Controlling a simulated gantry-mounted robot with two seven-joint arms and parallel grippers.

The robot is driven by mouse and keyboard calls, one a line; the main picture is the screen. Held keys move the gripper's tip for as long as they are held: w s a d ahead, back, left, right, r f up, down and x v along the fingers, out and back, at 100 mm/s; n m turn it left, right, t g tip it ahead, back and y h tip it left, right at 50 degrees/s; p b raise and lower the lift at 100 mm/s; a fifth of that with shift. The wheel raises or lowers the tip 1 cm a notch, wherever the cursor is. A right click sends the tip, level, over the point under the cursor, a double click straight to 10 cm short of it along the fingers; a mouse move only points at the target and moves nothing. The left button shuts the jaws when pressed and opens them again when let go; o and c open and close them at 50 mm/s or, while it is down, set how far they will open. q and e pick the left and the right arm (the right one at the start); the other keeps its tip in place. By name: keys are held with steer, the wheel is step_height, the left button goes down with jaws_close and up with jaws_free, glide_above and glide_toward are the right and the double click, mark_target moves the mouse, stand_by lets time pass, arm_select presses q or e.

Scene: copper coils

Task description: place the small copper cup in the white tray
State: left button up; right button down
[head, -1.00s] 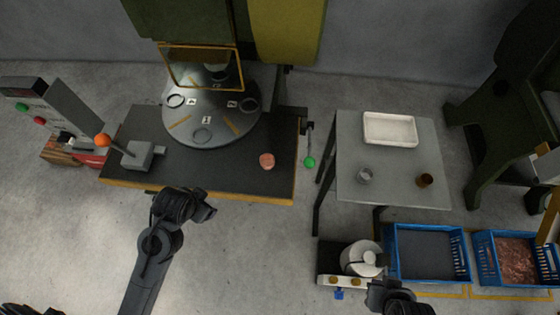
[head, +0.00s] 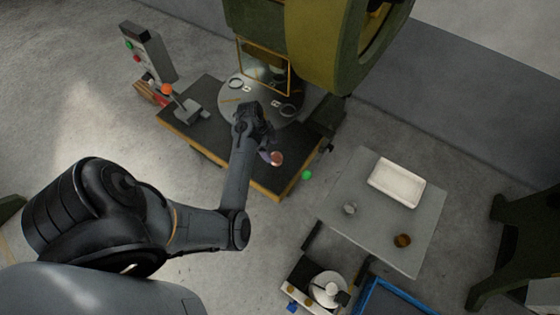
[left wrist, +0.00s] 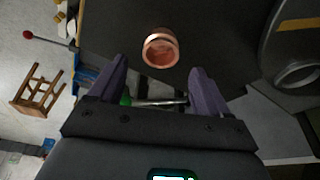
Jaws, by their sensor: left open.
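The small copper cup (head: 277,158) stands near the front right edge of the press's dark table (head: 233,160). In the left wrist view the cup (left wrist: 160,50) shows its open rim, just beyond and between my fingertips. My left gripper (head: 267,154) is open and empty, close beside the cup; its purple-grey fingers (left wrist: 160,72) are spread apart. The white tray (head: 396,184), shallow and rectangular, lies on the grey table (head: 370,236) to the right and looks empty. I cannot make out my right gripper.
The round press plate (head: 262,108) is behind my left gripper. A green-knobbed lever (head: 307,175) juts out between the tables. A blue crate (head: 385,297) is at the bottom.

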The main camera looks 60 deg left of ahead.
mark_target(276, 157)
arm_select(q)
steer(key=shift+b+x, duration=0.55)
steer(key=shift+x, duration=3)
steer(key=shift+w, duration=0.15)
steer(key=shift+r, duration=0.1)
steer(key=c, duration=1.2)
steer(key=shift+r, duration=0.1)
